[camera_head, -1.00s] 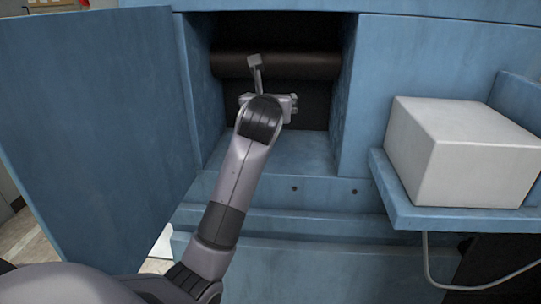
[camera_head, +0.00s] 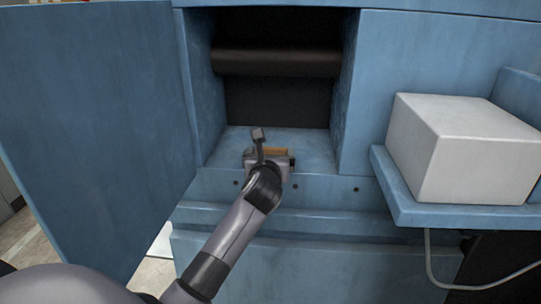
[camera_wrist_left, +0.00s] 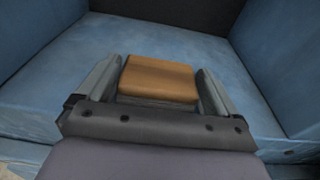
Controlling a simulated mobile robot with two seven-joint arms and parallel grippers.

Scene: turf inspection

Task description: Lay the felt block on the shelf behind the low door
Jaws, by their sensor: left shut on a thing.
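The felt block (camera_wrist_left: 160,78) is an orange-brown block between the two fingers of my left gripper (camera_wrist_left: 160,85) in the left wrist view. My left gripper (camera_head: 272,154) is shut on it at the front of the open compartment. In the head view only a thin strip of the block (camera_head: 274,151) shows past the gripper. The blue shelf (camera_head: 305,146) is the compartment floor and lies under and beyond the block. I cannot tell whether the block touches it. The low door (camera_head: 95,130) stands open on the left. My right gripper is not in view.
A dark roller (camera_head: 275,63) spans the upper compartment. Blue walls bound the opening on both sides. A white box (camera_head: 460,150) sits on a side ledge (camera_head: 440,215) at the right. The shelf behind the block is clear.

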